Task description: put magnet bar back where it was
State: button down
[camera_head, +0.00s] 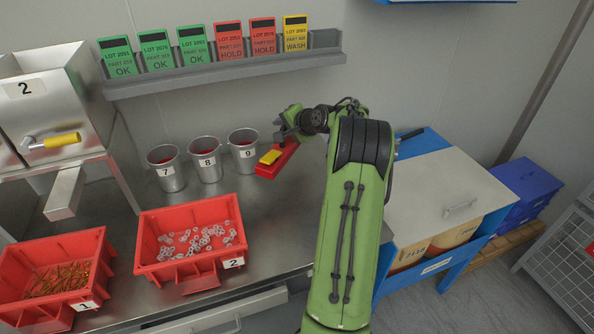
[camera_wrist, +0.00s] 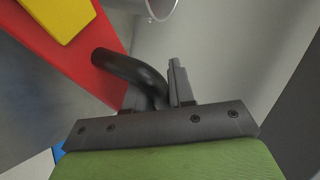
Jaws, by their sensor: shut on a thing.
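The magnet bar (camera_head: 289,156) is a red bar with a yellow block on it, near the right end of the steel bench, right of cup 9. In the wrist view the red bar (camera_wrist: 88,62) runs diagonally at the upper left, and its black curved handle (camera_wrist: 125,68) reaches between my fingers. My gripper (camera_head: 289,132) is shut on that handle; it also shows in the wrist view (camera_wrist: 158,92). The bar appears to be over the bench; I cannot tell whether it touches it. The far end of the bar is cut off in the wrist view.
Metal cups 7 (camera_head: 166,169), 8 (camera_head: 206,160) and 9 (camera_head: 244,153) stand close left of the bar. Red bin 2 (camera_head: 190,274) holds pale rings; red bin 1 (camera_head: 50,312) holds brass-coloured pieces. A card rail (camera_head: 225,74) is behind. A blue-sided cabinet (camera_head: 445,200) stands right.

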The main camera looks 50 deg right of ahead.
notch_tip(320, 180, down, 9)
jog(key=b, duration=0.2)
jog(key=shift+s+a+f+b, duration=0.1)
jog(key=shift+b, duration=0.25)
jog(key=shift+f, duration=0.1)
jog(key=c, duration=1)
grip_release()
jog(key=shift+f, duration=0.1)
